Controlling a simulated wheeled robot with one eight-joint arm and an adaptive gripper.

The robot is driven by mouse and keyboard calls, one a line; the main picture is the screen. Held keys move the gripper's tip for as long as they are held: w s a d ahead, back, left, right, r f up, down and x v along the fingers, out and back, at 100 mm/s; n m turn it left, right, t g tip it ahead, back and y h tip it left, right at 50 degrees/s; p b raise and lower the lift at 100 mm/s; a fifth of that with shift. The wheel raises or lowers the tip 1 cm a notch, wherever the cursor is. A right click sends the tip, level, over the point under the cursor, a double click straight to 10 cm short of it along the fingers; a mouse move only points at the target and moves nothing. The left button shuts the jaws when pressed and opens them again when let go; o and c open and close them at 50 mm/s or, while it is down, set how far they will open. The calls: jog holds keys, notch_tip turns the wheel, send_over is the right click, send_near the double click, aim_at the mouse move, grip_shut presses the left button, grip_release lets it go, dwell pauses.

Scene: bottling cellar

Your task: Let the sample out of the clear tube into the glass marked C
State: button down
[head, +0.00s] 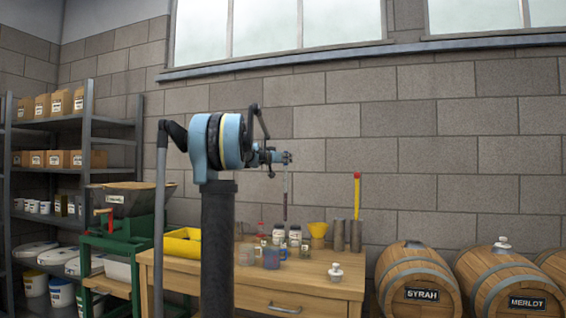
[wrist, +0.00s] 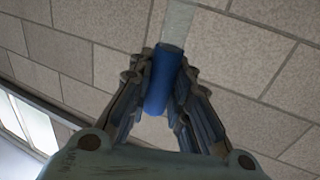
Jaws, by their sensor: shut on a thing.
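My gripper (head: 285,158) is shut high above the wooden table. In the wrist view my gripper (wrist: 162,95) has its fingers on both sides of a blue cylinder (wrist: 161,82), which is the grip part of the clear tube (wrist: 178,22). In the head view the thin tube (head: 285,195) hangs upright below my gripper, with a dark reddish content. Its lower end is above the group of vessels on the table. A glass (head: 247,256) and a bluish measuring vessel (head: 271,258) stand there. No letter C is legible, so I cannot tell which glass bears it.
Dark bottles with white labels (head: 295,236), a yellow funnel (head: 318,229) and metal cylinders (head: 339,236) crowd the back of the table (head: 315,285). A small white jar (head: 335,272) stands front right. A yellow tray (head: 182,243) is left. Barrels (head: 415,275) stand right.

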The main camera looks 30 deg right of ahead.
aim_at(285, 166)
jog(key=shift+f, duration=2.1)
jog(key=shift+s+r, duration=0.1)
jog(key=shift+f, duration=2.65)
jog(key=shift+f, duration=1.95)
dwell(1.2)
